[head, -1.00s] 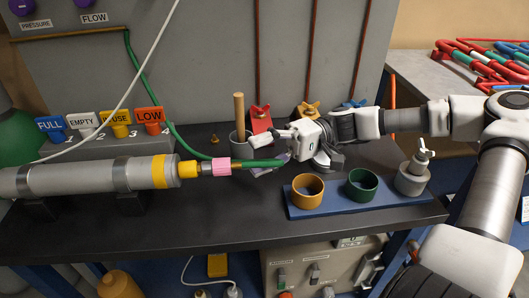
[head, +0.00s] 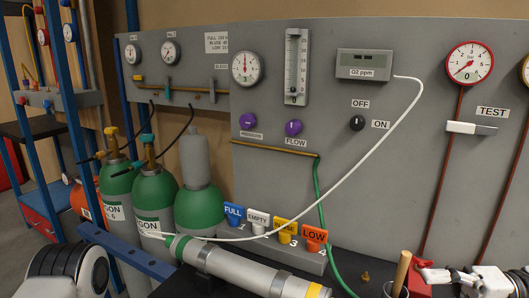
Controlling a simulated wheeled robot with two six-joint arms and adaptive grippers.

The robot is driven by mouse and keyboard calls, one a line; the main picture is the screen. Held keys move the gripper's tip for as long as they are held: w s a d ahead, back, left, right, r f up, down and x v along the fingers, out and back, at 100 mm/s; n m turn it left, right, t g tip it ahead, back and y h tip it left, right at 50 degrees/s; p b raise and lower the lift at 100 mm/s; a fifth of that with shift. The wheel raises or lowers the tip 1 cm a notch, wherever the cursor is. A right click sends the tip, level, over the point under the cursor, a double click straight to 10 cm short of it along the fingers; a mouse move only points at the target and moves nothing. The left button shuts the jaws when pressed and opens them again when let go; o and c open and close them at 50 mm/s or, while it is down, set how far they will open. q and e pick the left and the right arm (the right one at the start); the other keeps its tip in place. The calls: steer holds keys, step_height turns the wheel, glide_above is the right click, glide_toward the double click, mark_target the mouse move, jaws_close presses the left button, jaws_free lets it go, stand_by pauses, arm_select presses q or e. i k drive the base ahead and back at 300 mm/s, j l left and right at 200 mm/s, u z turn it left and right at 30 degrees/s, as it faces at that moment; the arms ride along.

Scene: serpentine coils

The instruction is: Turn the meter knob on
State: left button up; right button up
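The meter knob (head: 356,123) is a small round black knob on the grey panel, below the OFF label (head: 360,104) and left of the ON label (head: 381,125). I cannot tell which label it points to. The O2 ppm meter (head: 364,65) is above it, with a white cable leaving its right side. My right gripper (head: 436,275) is partly in view at the bottom right, low on the bench and well below the knob; whether its fingers are open cannot be told. Only a rounded link of my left arm shows at the bottom left; the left gripper is out of view.
The white cable (head: 390,130) hangs across the panel to the right of and below the knob. Purple knobs (head: 293,127) sit to its left. A white lever (head: 471,128) is at the right. A grey cylinder (head: 250,270) and colored tags (head: 286,230) are below.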

mark_target(358, 122)
steer(key=k, duration=1)
